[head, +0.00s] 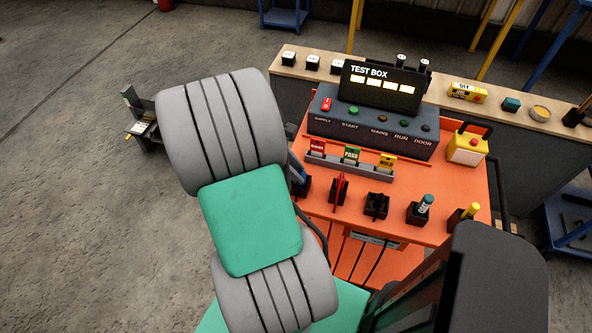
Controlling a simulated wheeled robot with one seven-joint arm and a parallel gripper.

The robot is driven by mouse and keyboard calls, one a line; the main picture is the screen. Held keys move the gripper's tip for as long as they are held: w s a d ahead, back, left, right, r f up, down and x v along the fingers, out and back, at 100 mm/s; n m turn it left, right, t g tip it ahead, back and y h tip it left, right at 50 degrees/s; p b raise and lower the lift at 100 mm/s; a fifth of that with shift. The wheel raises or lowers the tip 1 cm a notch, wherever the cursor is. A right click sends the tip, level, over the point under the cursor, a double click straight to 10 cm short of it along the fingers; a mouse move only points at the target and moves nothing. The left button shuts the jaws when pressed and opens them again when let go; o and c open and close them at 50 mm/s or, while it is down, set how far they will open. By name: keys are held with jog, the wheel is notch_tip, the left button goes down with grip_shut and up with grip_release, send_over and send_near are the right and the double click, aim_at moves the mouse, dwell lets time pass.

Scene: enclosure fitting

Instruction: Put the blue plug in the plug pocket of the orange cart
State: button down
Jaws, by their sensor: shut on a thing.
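The orange cart (430,180) stands right of the middle in the head view. Along its front edge is a row of black holders. The left one (302,188) shows something blue at its top and is partly covered by my arm. Others hold a red-handled item (340,187), a teal-blue cylinder with a pale band (425,203) and a yellow cylinder (469,211). The black holder in the middle (376,205) shows no coloured item. I cannot tell which piece is the blue plug or which holder is the plug pocket. My gripper's fingers do not show.
A test box (385,88) and a rack of red, green and yellow tags (350,167) stand on the cart. A yellow-and-white box (466,148) is at its right. A bench (445,107) runs behind. My arm covers the cart's left side. Open floor (70,220) lies left.

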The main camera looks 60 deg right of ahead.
jog(key=c, duration=1.1)
grip_release()
jog(key=w+a+r+t+h+p, duration=0.1)
jog(key=w+a+r, duration=0.2)
jog(key=w+r, duration=0.3)
jog(key=w+a+r+t+p, duration=0.1)
jog(key=w+a+r, duration=0.2)
jog(key=w+r, duration=0.25)
jog(key=w+a+r+m+t+y, duration=0.1)
jog(key=w+a+t, duration=0.1)
jog(key=a, duration=0.6)
jog(key=w+a+r+m+t+y, duration=0.1)
jog(key=w+a+m+t, duration=0.1)
jog(key=a, duration=0.7)
jog(key=w+a+r+m+t+y, duration=0.1)
jog(key=w+a+t, duration=0.1)
jog(key=a, duration=0.6)
jog(key=shift+w+a+m+t, duration=0.2)
jog(key=shift+a+m+t, duration=0.15)
jog(key=shift+t, duration=0.25)
